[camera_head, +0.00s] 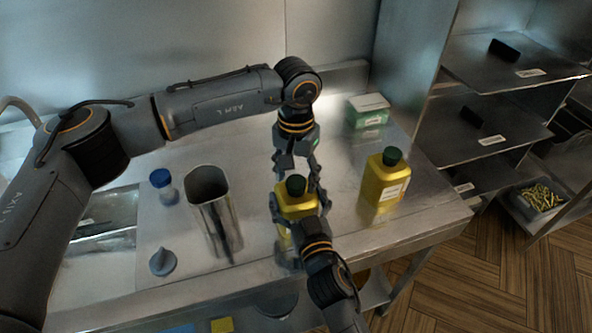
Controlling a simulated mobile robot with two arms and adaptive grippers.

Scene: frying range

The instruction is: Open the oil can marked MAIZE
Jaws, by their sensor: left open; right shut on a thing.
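Two yellow oil cans with dark green caps stand on the steel table. The middle can (297,202) is between my grippers, its cap (295,185) on. My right gripper (298,205) comes from the front and is shut on this can's body. My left gripper (297,173) points down from above with its fingers open around or just above the cap; I cannot tell if they touch it. The other can (380,183) stands to the right, capped, with a white label. I cannot read the marking on either can.
A tall metal container (213,208) stands left of the middle can, with a blue-capped bottle (164,187) and a grey funnel-like piece (162,261) near it. A green-and-white box (367,112) is at the back. Shelves (490,100) stand to the right.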

